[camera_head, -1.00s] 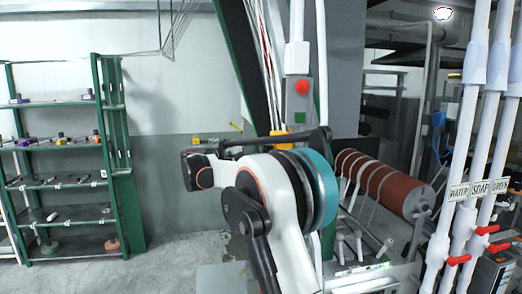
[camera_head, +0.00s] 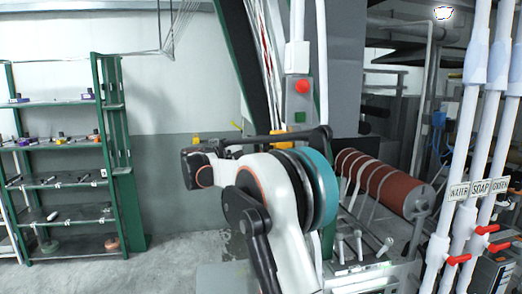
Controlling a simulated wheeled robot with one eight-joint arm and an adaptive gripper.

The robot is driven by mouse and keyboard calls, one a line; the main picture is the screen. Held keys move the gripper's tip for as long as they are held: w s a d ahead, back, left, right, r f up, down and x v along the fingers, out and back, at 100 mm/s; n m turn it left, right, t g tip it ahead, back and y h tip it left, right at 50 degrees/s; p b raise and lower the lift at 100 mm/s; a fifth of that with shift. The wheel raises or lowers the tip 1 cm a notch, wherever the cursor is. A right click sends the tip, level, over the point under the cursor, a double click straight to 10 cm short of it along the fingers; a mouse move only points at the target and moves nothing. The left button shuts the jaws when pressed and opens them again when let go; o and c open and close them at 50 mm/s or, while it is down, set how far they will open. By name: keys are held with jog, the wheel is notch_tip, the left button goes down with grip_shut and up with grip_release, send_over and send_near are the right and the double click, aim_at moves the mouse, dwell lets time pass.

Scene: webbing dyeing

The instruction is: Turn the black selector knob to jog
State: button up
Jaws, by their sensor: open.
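The grey control box (camera_head: 300,98) stands upright on the machine's column behind my arm. It carries a round red button (camera_head: 302,87) on its upper part. I cannot make out my gripper's fingers; the arm hides the area in front of the lower machine.
A dark red roller (camera_head: 385,180) with pale webbing lies to the right of my arm. White pipes (camera_head: 468,150) with red valve handles (camera_head: 458,260) stand at the far right. A green shelf rack (camera_head: 110,150) stands at the left, with free floor (camera_head: 175,262) between it and my arm.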

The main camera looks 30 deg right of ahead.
jog(key=s+a, duration=0.1)
jog(key=a, duration=1.1)
jog(key=shift+s, duration=0.2)
